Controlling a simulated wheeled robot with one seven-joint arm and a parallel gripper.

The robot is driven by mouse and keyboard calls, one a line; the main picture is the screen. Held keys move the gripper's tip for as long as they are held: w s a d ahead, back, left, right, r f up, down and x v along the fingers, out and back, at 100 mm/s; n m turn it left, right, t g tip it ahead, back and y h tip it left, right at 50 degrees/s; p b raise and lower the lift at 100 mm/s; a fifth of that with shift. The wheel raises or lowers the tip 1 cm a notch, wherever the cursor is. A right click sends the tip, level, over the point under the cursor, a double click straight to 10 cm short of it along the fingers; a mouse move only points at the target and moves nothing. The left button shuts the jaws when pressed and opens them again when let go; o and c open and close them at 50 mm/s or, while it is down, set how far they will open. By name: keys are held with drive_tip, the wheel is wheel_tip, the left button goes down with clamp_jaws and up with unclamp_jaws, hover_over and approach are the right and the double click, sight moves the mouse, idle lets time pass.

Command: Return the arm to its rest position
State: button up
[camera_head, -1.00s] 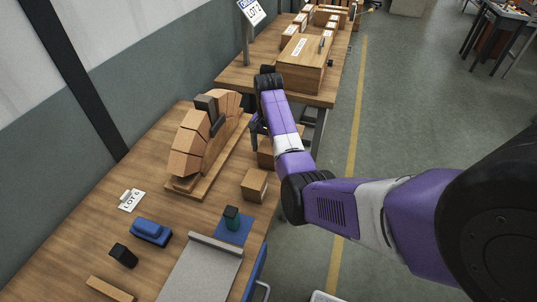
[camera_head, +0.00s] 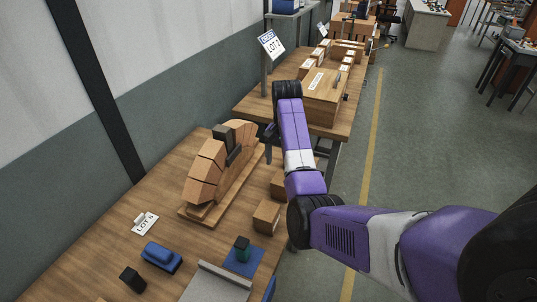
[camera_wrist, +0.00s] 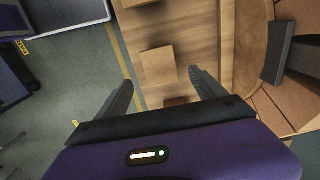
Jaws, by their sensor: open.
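My purple and white arm reaches from the lower right over the table's right edge in the head view. My gripper (camera_head: 269,146) points down just right of the wooden block arch (camera_head: 219,160). In the wrist view my gripper (camera_wrist: 160,90) shows two dark fingers spread apart with nothing held between them. A wooden block (camera_wrist: 158,67) lies on the table below, beyond the fingertips. The arch shows at the right of the wrist view. In the head view the arm partly hides the gripper and blocks behind it.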

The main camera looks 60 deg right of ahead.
drive_tip(key=w+d+r+n+t+h, duration=0.3)
drive_tip(key=w+d+r+t+h, duration=0.15)
drive_tip(key=w+d+h, duration=0.3)
drive_tip(key=s+a+n+t+b, duration=0.1)
drive_tip(key=s+a+n+t, duration=0.25)
drive_tip(key=a, duration=0.65)
drive_tip(key=s+a+f+n+t, duration=0.1)
drive_tip(key=s+a+n+t, duration=0.2)
drive_tip(key=a, duration=0.7)
drive_tip(key=s+a+n+t+b, duration=0.1)
drive_tip(key=a+n+t, duration=0.25)
drive_tip(key=a, duration=0.75)
drive_tip(key=s+a+n+y+b, duration=0.2)
drive_tip(key=s+a+n+y, duration=0.2)
drive_tip(key=s+a, duration=1.5)
drive_tip(key=s+y, duration=0.3)
drive_tip(key=shift+s+r, duration=0.2)
drive_tip(key=shift+s, duration=0.15)
